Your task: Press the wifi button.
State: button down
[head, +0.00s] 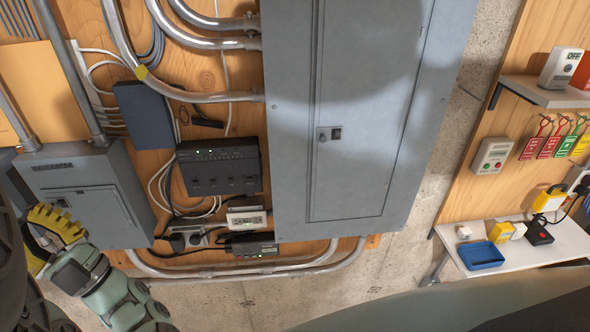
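A black box (218,168) that looks like a router or modem is mounted on the wooden board, left of the large grey panel. A small green light shows near its top left, with a row of tiny marks along its upper part. No wifi label can be read, and I cannot tell which part is the wifi button. My gripper (52,236), with yellow ribbed parts, is at the lower left, in front of the small grey box and well left of the black box. It touches nothing that I can see. Its fingertips are not clear enough to tell whether it is open.
A large grey electrical panel (360,115) fills the middle. A smaller grey box (95,195) is at the left. Cables, a white outlet (246,218) and a black device (250,244) lie below the black box. A shelf (530,245) with a blue tray (481,256) is at the right.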

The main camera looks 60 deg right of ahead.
aim_at(213, 182)
jog(key=s+d+f+m+g+h, duration=0.1)
jog(key=d+f+m+g+h, duration=0.2)
jog(key=d+f+h, duration=0.4)
jog(key=s+d+f+m+g+h, duration=0.1)
jog(key=d+f+m+g+h, duration=0.3)
jog(key=d+f+h, duration=0.3)
jog(key=d+f+g, duration=0.1)
jog(key=d+f, duration=0.4)
jog(key=d, duration=0.4)
jog(key=shift+s+d+m+h+b, duration=0.3)
jog(key=shift+s, duration=0.05)
jog(key=shift+f, duration=0.1)
jog(key=shift+w+d+b, duration=1.05)
jog(key=shift+w+d, duration=0.45)
jog(key=shift+d, duration=0.15)
jog(key=shift+w+d+b, duration=1)
jog(key=shift+w+d, duration=0.45)
jog(key=shift+d, duration=0.15)
